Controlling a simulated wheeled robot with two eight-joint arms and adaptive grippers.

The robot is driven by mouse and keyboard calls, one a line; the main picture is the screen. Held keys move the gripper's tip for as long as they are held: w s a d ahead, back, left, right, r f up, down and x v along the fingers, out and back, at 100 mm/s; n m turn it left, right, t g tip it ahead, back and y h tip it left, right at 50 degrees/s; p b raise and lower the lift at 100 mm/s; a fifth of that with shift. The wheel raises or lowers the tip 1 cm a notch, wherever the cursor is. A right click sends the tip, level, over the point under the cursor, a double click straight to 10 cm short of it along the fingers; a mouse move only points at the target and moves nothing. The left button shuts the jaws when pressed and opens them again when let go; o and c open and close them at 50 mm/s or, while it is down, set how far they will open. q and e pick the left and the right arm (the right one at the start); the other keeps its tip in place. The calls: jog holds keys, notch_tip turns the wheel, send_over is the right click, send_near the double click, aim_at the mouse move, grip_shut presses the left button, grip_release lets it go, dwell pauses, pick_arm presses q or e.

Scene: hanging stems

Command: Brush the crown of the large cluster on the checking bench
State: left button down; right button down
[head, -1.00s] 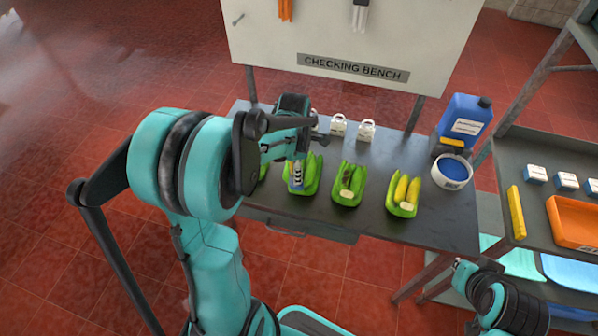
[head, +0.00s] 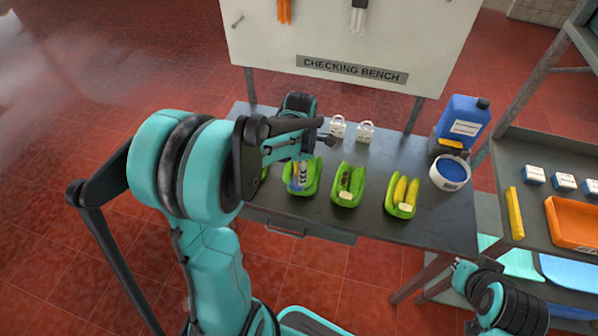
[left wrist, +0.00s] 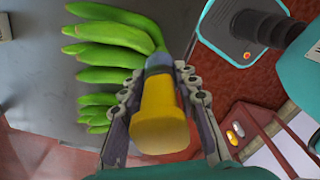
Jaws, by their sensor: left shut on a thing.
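My left gripper (left wrist: 158,105) is shut on a brush with a yellow handle (left wrist: 160,115) and a grey-blue collar. In the left wrist view the brush's far end is at the crown end of a large green cluster (left wrist: 110,45); I cannot tell whether it touches, as the bristles are hidden. In the head view my left gripper (head: 303,150) is over the left part of the checking bench (head: 430,225), above a green cluster (head: 315,180). My right gripper (head: 462,268) is low at the right, away from the bench top; its jaw state is unclear.
Other clusters (head: 347,185) and (head: 403,192) lie to the right on the bench. Small white tagged items (head: 366,132) are behind. A shelf with an orange tray (head: 575,225) is at right.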

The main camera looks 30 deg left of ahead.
pick_arm(q)
notch_tip(320, 180, up, 8)
jog(key=p, duration=0.5)
jog(key=shift+f, duration=0.1)
